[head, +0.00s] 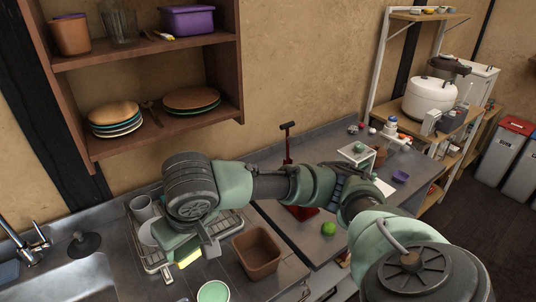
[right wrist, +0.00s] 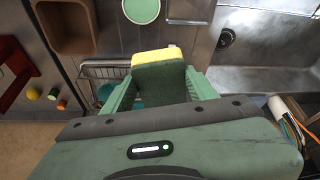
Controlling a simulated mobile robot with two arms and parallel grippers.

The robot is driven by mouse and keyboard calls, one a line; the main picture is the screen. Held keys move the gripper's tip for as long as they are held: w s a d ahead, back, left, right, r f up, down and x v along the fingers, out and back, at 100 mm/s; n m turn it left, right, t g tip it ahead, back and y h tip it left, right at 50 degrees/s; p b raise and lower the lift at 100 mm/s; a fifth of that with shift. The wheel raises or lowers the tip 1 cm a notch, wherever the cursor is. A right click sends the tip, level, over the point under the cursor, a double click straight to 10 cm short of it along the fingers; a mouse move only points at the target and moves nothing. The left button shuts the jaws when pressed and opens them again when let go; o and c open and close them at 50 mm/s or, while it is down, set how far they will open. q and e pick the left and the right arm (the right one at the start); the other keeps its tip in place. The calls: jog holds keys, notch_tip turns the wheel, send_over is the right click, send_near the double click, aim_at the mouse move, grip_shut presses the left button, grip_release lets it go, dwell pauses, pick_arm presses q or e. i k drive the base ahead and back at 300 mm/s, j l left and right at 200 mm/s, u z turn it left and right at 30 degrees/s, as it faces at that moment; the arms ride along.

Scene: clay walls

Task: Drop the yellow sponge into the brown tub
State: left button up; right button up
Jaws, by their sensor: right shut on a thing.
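The yellow sponge (head: 189,258) is held in my right gripper (head: 195,250), and its yellow edge shows below the fingers in the head view. In the right wrist view the sponge (right wrist: 158,56) has a yellow layer and a dark green layer, and sits between the two pale green fingers. The brown tub (head: 277,262) is a square open box on the counter, to the right of the gripper in the head view. It shows at the upper left of the right wrist view (right wrist: 91,45), apart from the sponge, and looks empty. My left gripper is not in view.
A metal dish rack (head: 150,262) with dishes is beside and below the gripper. A green bowl (head: 213,292) lies near the tub. The sink (head: 70,278) is at the left. A shelf (head: 160,135) with plates hangs above. A green ball (head: 328,229) is right of the tub.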

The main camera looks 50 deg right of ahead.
aim_at(252, 260)
jog(key=z, duration=1.35)
